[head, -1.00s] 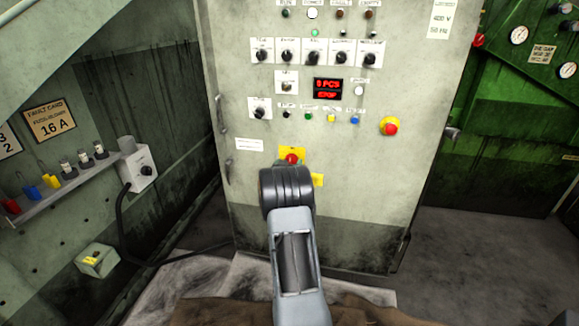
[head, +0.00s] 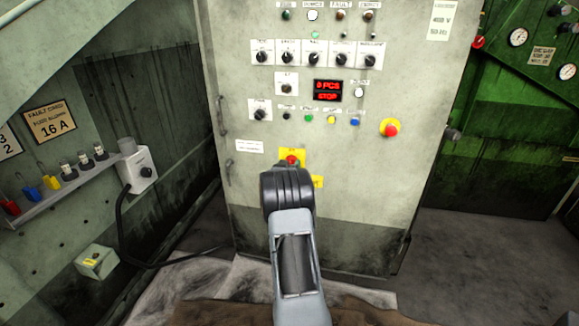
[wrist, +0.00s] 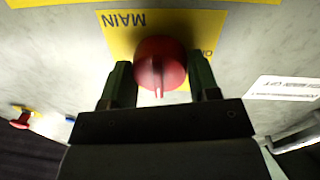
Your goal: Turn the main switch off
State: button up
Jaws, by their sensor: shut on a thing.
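The main switch is a red round knob (wrist: 160,62) on a yellow plate (wrist: 118,34) marked MAIN, which appears upside down in the wrist view. A light mark on the knob points toward the bottom of that picture. My gripper (wrist: 162,80) has one dark green finger on each side of the knob and is shut on it. In the head view the red knob (head: 291,160) shows just above my wrist, on the front of the grey cabinet (head: 370,185). My fingers are hidden there behind my wrist. A small label right of the knob in the wrist view is partly covered.
A red emergency button on a yellow base (head: 390,128) stands out to the right. Rows of selector knobs and a lit red display (head: 327,90) reading STOP are above. A fuse shelf (head: 60,186) is at the left. Open floor (head: 465,250) lies right of the cabinet.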

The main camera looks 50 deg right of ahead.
jog(key=shift+r+n, duration=0.1)
jog(key=shift+n, duration=0.2)
jog(key=n+p, duration=0.2)
jog(key=n, duration=0.2)
jog(key=shift+s+d, duration=0.1)
jog(key=n+p, duration=0.1)
jog(key=n, duration=0.3)
jog(key=shift+n+t+p, duration=0.3)
jog(key=shift+p, duration=0.1)
jog(key=n+p, duration=0.1)
jog(key=n, duration=0.3)
jog(key=shift+d+n, duration=0.1)
jog(key=shift+n, duration=0.3)
jog(key=shift+s+n+t, duration=0.1)
jog(key=shift+n+t, duration=0.3)
jog(key=shift+n, duration=2)
jog(key=o, duration=0.7)
jog(key=shift+d, duration=0.1)
jog(key=shift+o, duration=1.1)
jog(key=shift+a, duration=0.2)
